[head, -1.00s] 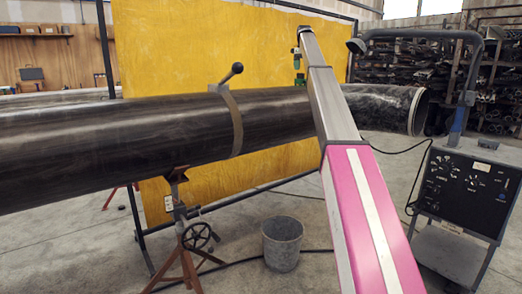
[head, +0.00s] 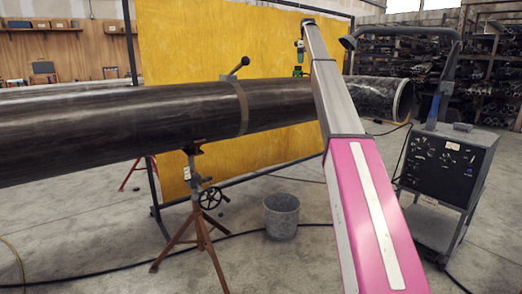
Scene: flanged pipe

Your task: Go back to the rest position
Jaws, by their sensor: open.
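My arm, with a pink and white near part and a grey far part, reaches up and away in the middle of the head view. It crosses in front of the dark pipe (head: 90,125) and hides a stretch of it. Small grey and green parts show just left of the arm's far end. No gripper fingers can be made out, and whether anything is held is hidden. The pipe lies level across the view, with a strap and ball-ended lever (head: 239,68) around it and an open flanged right end (head: 404,101).
A tripod stand (head: 200,230) with a handwheel bears the pipe. A grey bucket (head: 282,218) stands on the floor. A welding machine on a cart (head: 446,170) stands at right, with cables on the floor. A yellow screen (head: 195,60) is behind the pipe. The front left floor is fairly clear.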

